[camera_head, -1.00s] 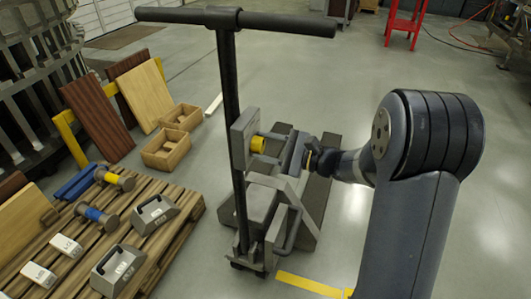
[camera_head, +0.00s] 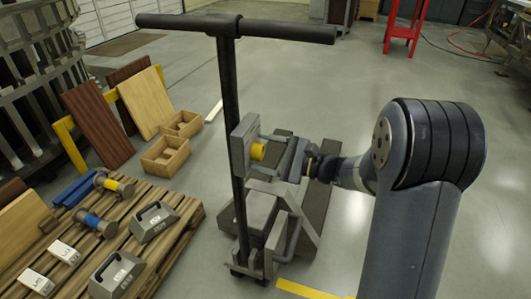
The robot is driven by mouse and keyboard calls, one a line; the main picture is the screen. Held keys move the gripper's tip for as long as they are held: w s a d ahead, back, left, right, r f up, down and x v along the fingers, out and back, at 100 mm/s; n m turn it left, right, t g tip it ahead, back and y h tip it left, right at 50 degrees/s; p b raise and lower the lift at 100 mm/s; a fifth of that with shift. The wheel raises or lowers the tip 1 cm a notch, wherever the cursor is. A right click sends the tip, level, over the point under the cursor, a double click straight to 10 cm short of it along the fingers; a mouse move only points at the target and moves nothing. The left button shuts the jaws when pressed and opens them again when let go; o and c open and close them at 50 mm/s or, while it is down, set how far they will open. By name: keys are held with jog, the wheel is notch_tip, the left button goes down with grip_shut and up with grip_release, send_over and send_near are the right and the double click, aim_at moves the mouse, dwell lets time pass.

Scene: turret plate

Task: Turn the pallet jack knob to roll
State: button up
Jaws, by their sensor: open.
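The pallet jack (camera_head: 231,110) stands upright at the centre, with a black T-handle and a grey plate (camera_head: 241,143) on its column. A yellow knob (camera_head: 257,151) sticks out from the right face of the plate. My gripper (camera_head: 259,152) reaches in from the right with its fingers open, one above and one below the knob. I cannot tell whether the fingers touch it. The knob's pointer and any markings on the plate are not readable from here.
A wooden pallet (camera_head: 172,238) at the left bears grey weights (camera_head: 155,221) and other parts. Wooden boxes (camera_head: 166,154) and leaning boards (camera_head: 146,100) stand behind it. A red stand (camera_head: 403,30) is at the back right. The floor behind the jack is mostly clear.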

jog(key=shift+d, duration=0.1)
jog(key=v, duration=1)
jog(key=shift+s+d+p, duration=0.2)
jog(key=shift+d+p, duration=0.1)
jog(key=shift+p, duration=0.05)
jog(key=x, duration=1)
jog(key=shift+w+a+b, duration=0.15)
jog(key=shift+a+b, duration=0.15)
jog(key=shift+b, duration=0.05)
jog(key=shift+a+r, duration=0.1)
jog(key=shift+a, duration=0.05)
jog(key=shift+p, duration=0.3)
